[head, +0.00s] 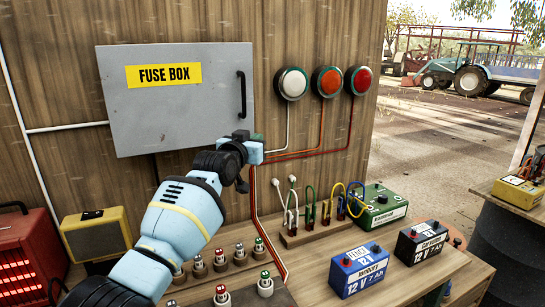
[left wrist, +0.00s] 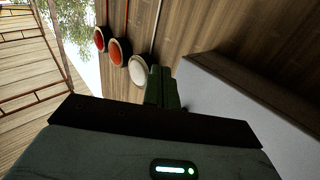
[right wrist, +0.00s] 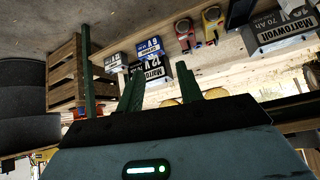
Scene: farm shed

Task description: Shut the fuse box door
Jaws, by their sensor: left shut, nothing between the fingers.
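The fuse box door (head: 175,105) is a grey panel with a yellow FUSE BOX label and a black handle (head: 241,94) at its right. In the head view it lies nearly flat over the box on the wooden wall and hides the inside. I cannot tell if a small gap remains. A pale grey face of the box or door fills the right of the left wrist view (left wrist: 260,115). My left gripper (head: 254,143) is shut and empty by the door's lower right corner; contact is unclear. My right gripper (right wrist: 159,85) is open and empty, outside the head view.
White, orange and red round lamps (head: 327,81) sit right of the door, with wires running down. Below, a bench holds fuses, a green box (head: 380,206) and blue (head: 358,270) and black (head: 421,243) batteries. A red heater (head: 30,260) stands at left.

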